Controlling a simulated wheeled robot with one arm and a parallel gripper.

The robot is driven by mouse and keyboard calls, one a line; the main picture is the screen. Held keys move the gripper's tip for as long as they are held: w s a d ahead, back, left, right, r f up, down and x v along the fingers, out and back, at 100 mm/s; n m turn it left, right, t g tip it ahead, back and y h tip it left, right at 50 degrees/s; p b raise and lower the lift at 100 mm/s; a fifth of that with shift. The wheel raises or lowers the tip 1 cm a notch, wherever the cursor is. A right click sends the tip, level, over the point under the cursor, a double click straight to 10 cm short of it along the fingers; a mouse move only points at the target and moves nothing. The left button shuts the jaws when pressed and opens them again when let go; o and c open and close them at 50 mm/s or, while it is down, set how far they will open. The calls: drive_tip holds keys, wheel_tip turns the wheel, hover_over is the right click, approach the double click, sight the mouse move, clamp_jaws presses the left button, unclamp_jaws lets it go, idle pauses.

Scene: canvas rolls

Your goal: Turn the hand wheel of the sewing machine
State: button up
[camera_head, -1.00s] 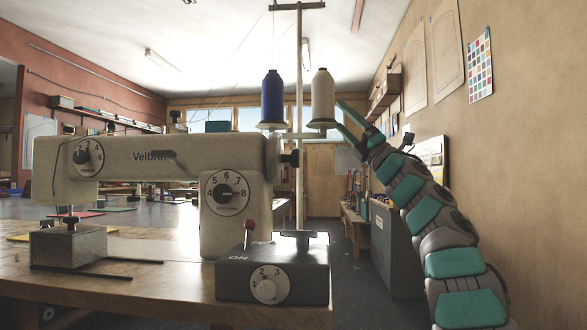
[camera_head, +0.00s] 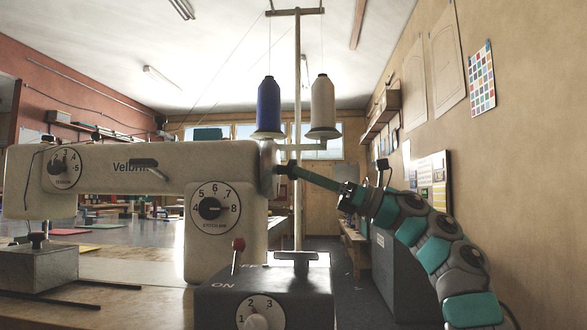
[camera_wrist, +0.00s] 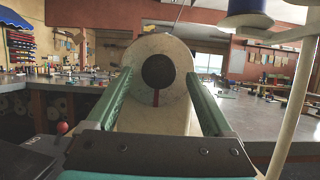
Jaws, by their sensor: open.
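The cream sewing machine (camera_head: 130,165) stands on the table, with its hand wheel (camera_head: 267,158) at the right end of the arm, seen edge-on in the head view. In the wrist view the hand wheel (camera_wrist: 178,50) faces me as a round cream disc. It has a dark hub (camera_wrist: 158,70) and a red mark just below the hub. My gripper (camera_head: 290,171) is at the wheel's right side. In the wrist view my gripper (camera_wrist: 158,75) is open, one green finger on each side of the hub. I cannot tell whether the fingertips touch the wheel.
A control box (camera_head: 262,290) with a red lever and dial sits below the wheel. A thread stand (camera_head: 299,90) with a blue spool (camera_head: 269,107) and a white spool (camera_head: 322,105) rises close behind. A wall (camera_head: 520,150) bounds the right side.

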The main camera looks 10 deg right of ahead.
sight(281, 170)
drive_tip(key=x, duration=0.3)
drive_tip(key=shift+a, duration=0.15)
drive_tip(key=c, duration=1.3)
drive_tip(key=shift+c, duration=0.2)
drive_tip(key=shift+m+t, duration=0.3)
drive_tip(key=shift+m, duration=0.4)
